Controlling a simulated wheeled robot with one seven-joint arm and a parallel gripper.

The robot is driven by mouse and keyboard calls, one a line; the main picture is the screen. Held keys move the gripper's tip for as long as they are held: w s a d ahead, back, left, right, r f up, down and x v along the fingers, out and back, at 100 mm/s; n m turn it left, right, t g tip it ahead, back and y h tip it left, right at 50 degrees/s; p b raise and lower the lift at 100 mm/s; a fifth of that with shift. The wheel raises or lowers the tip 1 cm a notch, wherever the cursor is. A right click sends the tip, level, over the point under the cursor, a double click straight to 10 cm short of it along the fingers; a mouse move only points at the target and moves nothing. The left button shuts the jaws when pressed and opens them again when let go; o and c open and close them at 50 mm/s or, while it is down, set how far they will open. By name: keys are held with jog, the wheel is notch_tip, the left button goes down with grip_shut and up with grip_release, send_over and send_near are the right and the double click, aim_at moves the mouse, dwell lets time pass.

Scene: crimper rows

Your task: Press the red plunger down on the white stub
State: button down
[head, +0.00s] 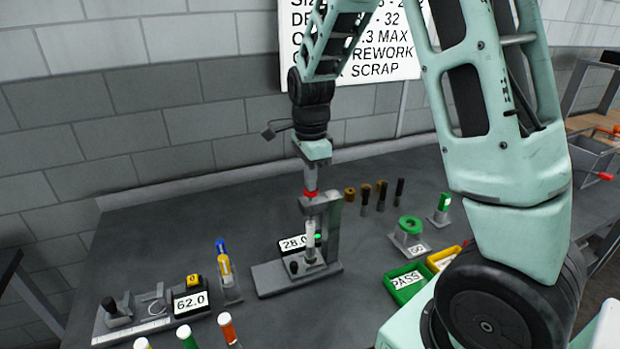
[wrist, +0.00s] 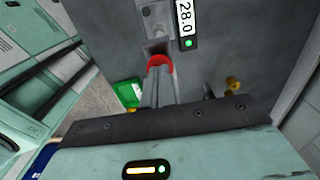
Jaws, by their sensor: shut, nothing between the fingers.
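The red plunger (head: 311,193) sits at the top of the grey press (head: 333,222) in the middle of the bench. The white stub (head: 310,231) stands upright below it in the press. My gripper (head: 311,183) is shut and points down, with its fingertips at the top of the red plunger. In the wrist view the red plunger (wrist: 159,62) shows just beyond my shut fingers (wrist: 158,75). Whether the fingertips touch it I cannot tell. The press display (head: 292,243) reads 28.0, with a green light beside it. The stub is hidden in the wrist view.
A gauge reading 62.0 (head: 190,302) and a blue-topped yellow tool (head: 223,262) stand left of the press. A green PASS tray (head: 406,283), a green ring on a stand (head: 410,226) and several brown and black pins (head: 365,192) are to the right.

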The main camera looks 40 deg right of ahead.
notch_tip(320, 180, up, 9)
jog(key=p, duration=0.8)
jog(key=shift+p, duration=0.4)
dwell(0.5)
jog(key=s+a+f+n+y+b, duration=0.1)
jog(key=s+a+f+n+b, duration=0.2)
jog(key=s+a+n+b, duration=0.35)
jog(key=s+a+f+n+b, duration=0.3)
jog(key=a+n, duration=0.4)
jog(key=a, duration=0.3)
jog(key=s+a+f+n+b, duration=0.3)
jog(key=s+a+n, duration=0.1)
jog(key=s+n, duration=0.3)
jog(key=s+a+f+n+b, duration=0.3)
jog(key=s+a+n, duration=0.1)
jog(key=s+n, duration=0.3)
jog(key=shift+s+f+n, duration=0.25)
jog(key=shift+s+n, duration=0.15)
jog(key=shift+n, duration=0.35)
